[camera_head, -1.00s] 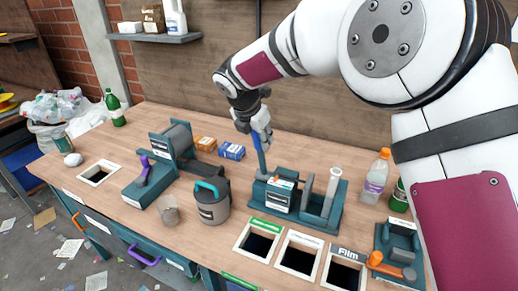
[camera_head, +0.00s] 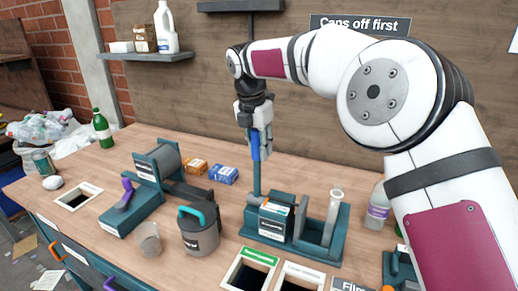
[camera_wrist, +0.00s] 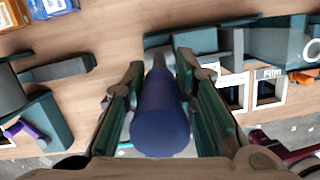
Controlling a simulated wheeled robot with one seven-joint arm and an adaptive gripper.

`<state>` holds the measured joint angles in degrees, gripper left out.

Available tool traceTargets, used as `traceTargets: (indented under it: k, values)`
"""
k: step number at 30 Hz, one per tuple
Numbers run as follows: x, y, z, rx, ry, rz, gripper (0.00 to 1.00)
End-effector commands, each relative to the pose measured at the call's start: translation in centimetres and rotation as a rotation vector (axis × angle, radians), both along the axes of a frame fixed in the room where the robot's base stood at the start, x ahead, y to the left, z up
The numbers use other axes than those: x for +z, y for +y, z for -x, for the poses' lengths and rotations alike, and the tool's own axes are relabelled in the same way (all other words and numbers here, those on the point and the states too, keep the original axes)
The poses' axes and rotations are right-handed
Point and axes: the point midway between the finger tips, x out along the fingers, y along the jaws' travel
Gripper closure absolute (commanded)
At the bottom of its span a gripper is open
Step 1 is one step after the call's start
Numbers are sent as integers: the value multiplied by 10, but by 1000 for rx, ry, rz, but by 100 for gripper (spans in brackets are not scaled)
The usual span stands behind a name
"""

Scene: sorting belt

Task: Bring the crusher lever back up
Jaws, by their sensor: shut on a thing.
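The crusher (camera_head: 325,241) is a teal device on the bench, right of the middle in the head view. Its lever has a blue grip (camera_head: 254,146) on a teal rod (camera_head: 257,178) that now stands about upright at the crusher's left end. My gripper (camera_head: 254,150) points down and is shut on the blue lever grip. In the wrist view the blue grip (camera_wrist: 160,120) fills the space between the two fingers. Part of the grip is hidden by the fingers in the head view.
A grey canister (camera_head: 200,235) and a clear cup (camera_head: 148,240) stand left of the crusher. Blue (camera_head: 223,174) and orange (camera_head: 194,166) boxes lie behind them. A bottle (camera_head: 377,206) stands to the right, near my arm. Framed openings (camera_head: 250,268) are in front.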

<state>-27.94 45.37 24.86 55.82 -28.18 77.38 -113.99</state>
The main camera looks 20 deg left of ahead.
Motion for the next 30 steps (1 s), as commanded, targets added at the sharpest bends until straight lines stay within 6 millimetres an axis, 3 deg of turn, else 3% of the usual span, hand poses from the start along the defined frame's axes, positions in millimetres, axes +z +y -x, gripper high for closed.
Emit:
traceTargets:
  k: [5, 6, 8, 20, 23, 30]
  values:
    - [0, 1, -3, -3, -7, -6, 100]
    - [0, 1, -3, -3, -8, -6, 70]
    - [0, 0, -3, -3, -8, -6, 56]
    - [4, 0, -1, -2, -5, -2, 56]
    - [15, 1, 1, -3, -6, -4, 56]
    - [63, 4, 11, -2, -8, -6, 56]
